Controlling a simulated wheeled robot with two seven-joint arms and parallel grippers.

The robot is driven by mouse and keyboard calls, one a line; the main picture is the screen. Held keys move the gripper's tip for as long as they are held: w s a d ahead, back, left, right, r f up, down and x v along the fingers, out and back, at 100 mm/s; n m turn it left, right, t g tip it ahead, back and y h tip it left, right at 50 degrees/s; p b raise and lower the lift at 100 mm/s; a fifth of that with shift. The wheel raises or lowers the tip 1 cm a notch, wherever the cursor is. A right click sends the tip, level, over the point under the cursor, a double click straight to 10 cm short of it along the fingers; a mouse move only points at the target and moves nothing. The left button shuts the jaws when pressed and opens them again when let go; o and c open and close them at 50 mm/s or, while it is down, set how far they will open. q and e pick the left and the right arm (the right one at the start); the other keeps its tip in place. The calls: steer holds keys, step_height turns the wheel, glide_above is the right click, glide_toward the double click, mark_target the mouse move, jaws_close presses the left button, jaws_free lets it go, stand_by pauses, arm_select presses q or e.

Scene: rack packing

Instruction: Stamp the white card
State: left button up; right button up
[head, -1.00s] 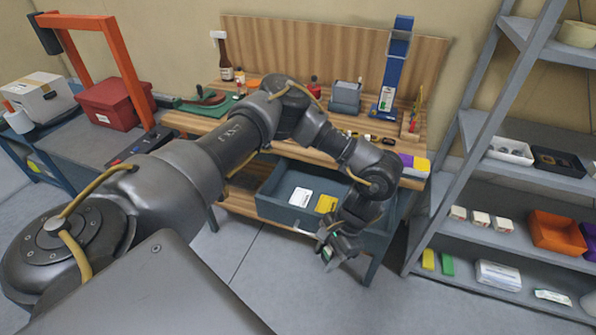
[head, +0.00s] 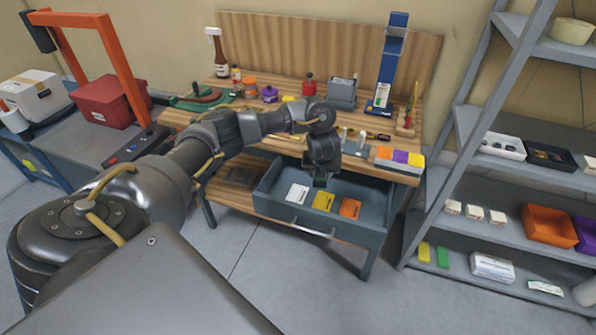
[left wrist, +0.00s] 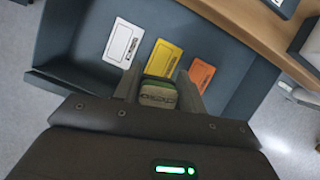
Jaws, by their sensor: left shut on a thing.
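The white card (head: 297,193) lies flat at the left in the open drawer (head: 283,214); the left wrist view shows it too (left wrist: 123,43). A yellow card (head: 323,201) and an orange card (head: 350,208) lie to its right. My left gripper (head: 321,181) is above the drawer, pointing down, over its back part behind the yellow card. It is shut on a small green and beige block with dark lettering (left wrist: 157,97), probably a stamp. The block's underside is hidden. In the wrist view the block is nearest the yellow card (left wrist: 164,62). My right gripper is not in view.
The workbench top above the drawer holds bottles, a grey bin (head: 342,93), a blue stand (head: 388,65) and coloured blocks (head: 400,156) at its front right edge. A grey shelf rack (head: 470,140) stands at the right. Floor before the drawer is clear.

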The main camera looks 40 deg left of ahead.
arm_select(q)
steer(key=a+f+m+b, duration=0.1)
steer(key=a+f+b, duration=0.2)
steer(key=a+f+m+b, duration=0.1)
steer(key=a+f+b, duration=0.2)
steer(key=f, duration=0.1)
steer(key=a+f+h+b, duration=0.1)
steer(key=a+f+b, duration=0.2)
steer(key=f, duration=0.1)
steer(key=shift+s+m, duration=0.2)
steer(key=shift+m, duration=0.2)
steer(key=shift+t, duration=0.3)
steer(key=shift+f+b, duration=0.3)
steer(key=shift+f, duration=0.05)
stand_by(0.8)
steer(key=shift+s+f, duration=0.1)
steer(key=shift+f, duration=0.05)
stand_by(0.9)
step_height(320, 180, up, 2)
steer(key=shift+r+p, duration=0.15)
steer(key=shift+p, duration=0.9)
step_height(320, 180, up, 5)
steer(key=p, duration=0.4)
